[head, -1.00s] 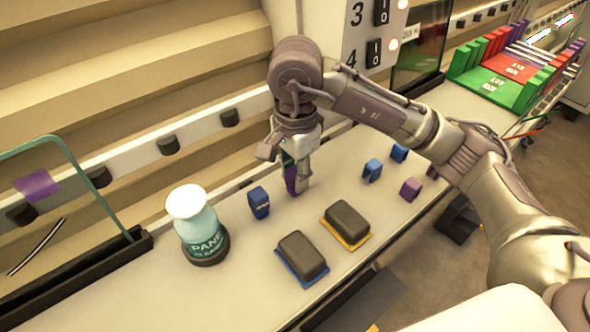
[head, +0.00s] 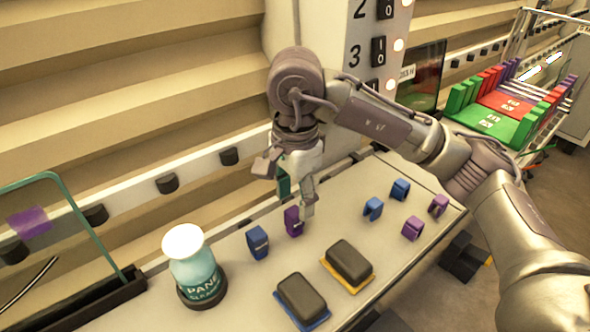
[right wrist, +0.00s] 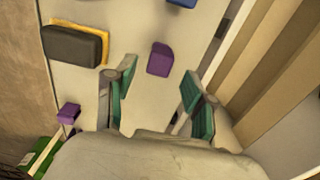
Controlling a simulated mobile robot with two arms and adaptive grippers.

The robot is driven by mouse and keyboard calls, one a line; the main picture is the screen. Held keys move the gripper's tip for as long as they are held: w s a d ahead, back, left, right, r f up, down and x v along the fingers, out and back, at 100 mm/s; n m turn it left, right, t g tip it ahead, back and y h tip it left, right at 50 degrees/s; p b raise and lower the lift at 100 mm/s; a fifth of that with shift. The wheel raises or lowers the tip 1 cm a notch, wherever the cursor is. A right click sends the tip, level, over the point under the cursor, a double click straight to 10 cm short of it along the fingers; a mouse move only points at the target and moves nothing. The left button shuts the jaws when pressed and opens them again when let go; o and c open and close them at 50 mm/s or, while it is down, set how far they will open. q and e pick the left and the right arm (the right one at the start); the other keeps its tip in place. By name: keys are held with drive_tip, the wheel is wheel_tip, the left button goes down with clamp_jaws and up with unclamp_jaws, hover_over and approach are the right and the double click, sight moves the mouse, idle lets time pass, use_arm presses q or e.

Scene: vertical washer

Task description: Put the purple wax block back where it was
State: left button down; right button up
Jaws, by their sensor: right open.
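A purple wax block (head: 293,221) stands upright on the pale ledge (head: 225,285), next to a blue block (head: 257,242). My right gripper (head: 295,193) is just above it, open and empty, pointing down. In the right wrist view the purple block (right wrist: 160,59) lies ahead of the open teal-padded fingers (right wrist: 158,88), apart from them. Two more purple blocks stand to the right, one nearer (head: 412,228) and one by the ledge's end (head: 438,206). My left gripper is not in view.
Two dark sponge-like blocks, on blue (head: 301,297) and yellow (head: 348,262) bases, lie near the front edge. A cleaner bottle (head: 194,268) stands left. Two blue blocks (head: 373,209) (head: 400,189) stand right. A glass pane (head: 60,240) is far left. A rack of coloured blocks (head: 500,115) is beyond.

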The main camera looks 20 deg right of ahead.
sight(295, 211)
wheel_tip(295, 211, up, 8)
drive_tip(key=b, duration=0.1)
